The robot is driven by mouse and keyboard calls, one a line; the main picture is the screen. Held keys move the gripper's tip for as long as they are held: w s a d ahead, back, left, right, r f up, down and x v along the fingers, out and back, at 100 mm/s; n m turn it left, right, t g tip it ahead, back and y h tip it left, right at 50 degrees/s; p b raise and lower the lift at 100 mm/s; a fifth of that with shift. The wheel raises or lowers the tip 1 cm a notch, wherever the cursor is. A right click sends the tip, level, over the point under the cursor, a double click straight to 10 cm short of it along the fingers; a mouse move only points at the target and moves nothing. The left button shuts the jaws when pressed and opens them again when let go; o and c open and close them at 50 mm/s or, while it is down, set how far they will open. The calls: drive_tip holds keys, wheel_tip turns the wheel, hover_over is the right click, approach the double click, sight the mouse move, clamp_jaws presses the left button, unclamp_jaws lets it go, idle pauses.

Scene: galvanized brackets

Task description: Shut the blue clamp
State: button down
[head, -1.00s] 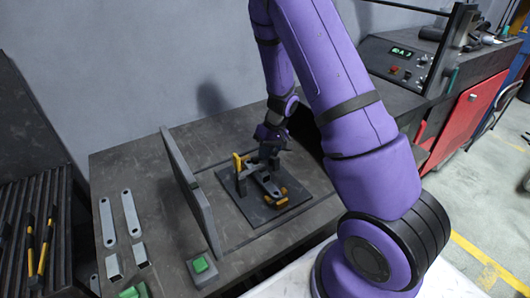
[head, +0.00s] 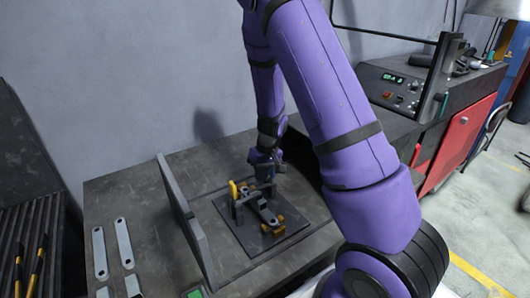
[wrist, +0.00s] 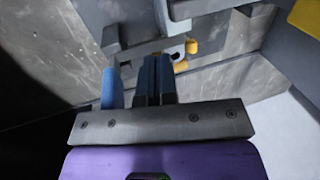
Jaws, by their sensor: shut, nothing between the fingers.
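The dark fixture plate (head: 248,238) lies on the bench and carries a grey bracket (head: 262,210) with yellow clamp parts on it. My gripper (head: 266,176) is over the far side of this fixture, pointing down. In the wrist view my gripper's two fingers (wrist: 155,72) are together and hold nothing. A blue upright piece (wrist: 111,88), which looks like the blue clamp's handle, stands just left of the fingers. I cannot tell if it touches them. The rest of the blue clamp is hidden, and I cannot tell whether it is open or shut.
A yellow clamp handle (head: 234,190) stands up at the fixture's left side. A tall grey panel (head: 186,220) stands left of the fixture. Flat brackets (head: 124,242) lie farther left. A machine with a control panel (head: 395,88) is at the right.

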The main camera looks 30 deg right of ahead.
sight(266, 187)
drive_tip(key=a+v, duration=0.1)
drive_tip(key=v, duration=1)
drive_tip(key=s+a+r+t, duration=0.1)
drive_tip(key=s+a+r, duration=0.2)
drive_tip(key=s+r, duration=0.35)
drive_tip(key=s+a+r+t, duration=0.1)
drive_tip(key=s+a+r, duration=0.15)
drive_tip(key=r, duration=0.65)
drive_tip(key=s+a+r+t+h, duration=0.1)
drive_tip(key=s+r, duration=0.3)
drive_tip(key=s, duration=0.4)
drive_tip(key=s+a+r+t+h, duration=0.1)
drive_tip(key=s+r, duration=0.3)
drive_tip(key=s, duration=0.4)
drive_tip(key=shift+s+a+t+h, duration=0.25)
drive_tip(key=shift+a+t+h, duration=0.05)
drive_tip(key=shift+a+t, duration=0.3)
